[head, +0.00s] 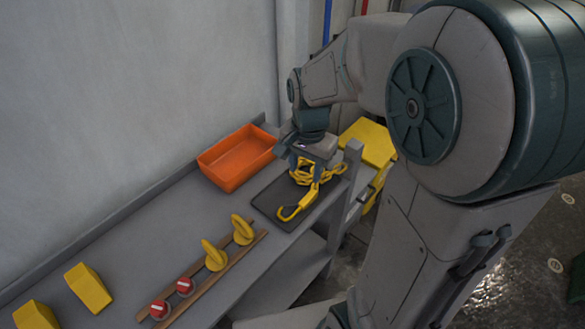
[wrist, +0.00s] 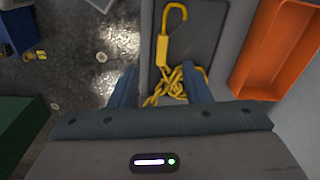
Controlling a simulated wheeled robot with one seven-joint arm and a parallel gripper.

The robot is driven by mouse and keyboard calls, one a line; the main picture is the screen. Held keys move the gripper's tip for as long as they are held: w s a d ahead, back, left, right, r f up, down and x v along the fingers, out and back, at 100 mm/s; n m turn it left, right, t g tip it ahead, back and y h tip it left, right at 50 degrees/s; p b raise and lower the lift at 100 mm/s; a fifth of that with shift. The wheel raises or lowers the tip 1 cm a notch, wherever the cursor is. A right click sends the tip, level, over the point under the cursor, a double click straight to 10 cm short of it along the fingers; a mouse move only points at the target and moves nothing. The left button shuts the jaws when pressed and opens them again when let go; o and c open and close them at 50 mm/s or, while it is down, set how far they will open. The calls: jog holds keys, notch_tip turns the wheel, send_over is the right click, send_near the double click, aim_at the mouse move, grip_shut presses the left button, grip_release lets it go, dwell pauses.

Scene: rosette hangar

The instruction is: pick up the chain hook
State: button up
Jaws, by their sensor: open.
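The yellow chain hook (head: 298,205) lies on a dark mat (head: 269,200) on the grey bench, its hooked end toward the front left and its chain heaped at the other end. In the wrist view the hook (wrist: 163,46) points to the top, and its chain (wrist: 170,88) lies between and beyond my fingers. My gripper (head: 304,168) is over the chain end, pointing down, with its jaws apart. In the wrist view the two blue fingers of my gripper (wrist: 160,88) stand on either side of the chain. I cannot tell whether they touch it.
An orange tray (head: 236,158) stands behind the mat. Yellow blocks (head: 88,287) lie at the front left. A wooden rack (head: 205,278) holds yellow rings and red-topped pieces. A yellow box (head: 368,142) stands beyond the bench's right end, past a grey post (head: 352,158).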

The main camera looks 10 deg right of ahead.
jog(key=w+f+m, duration=0.1)
jog(key=w+m, duration=0.1)
send_over(303, 202)
jog(key=shift+g, duration=0.3)
jog(key=f, duration=0.9)
jog(key=shift+w+a+f, duration=0.15)
jog(key=shift+a+f, duration=0.05)
jog(key=shift+a, duration=0.2)
jog(key=shift+s+d+f+p, duration=0.1)
jog(key=shift+d+f+p, duration=0.1)
jog(key=shift+f, duration=1.1)
jog(key=shift+s+d+f+p, duration=0.1)
jog(key=shift+d+f, duration=0.1)
jog(key=shift+f, duration=1.1)
grip_shut()
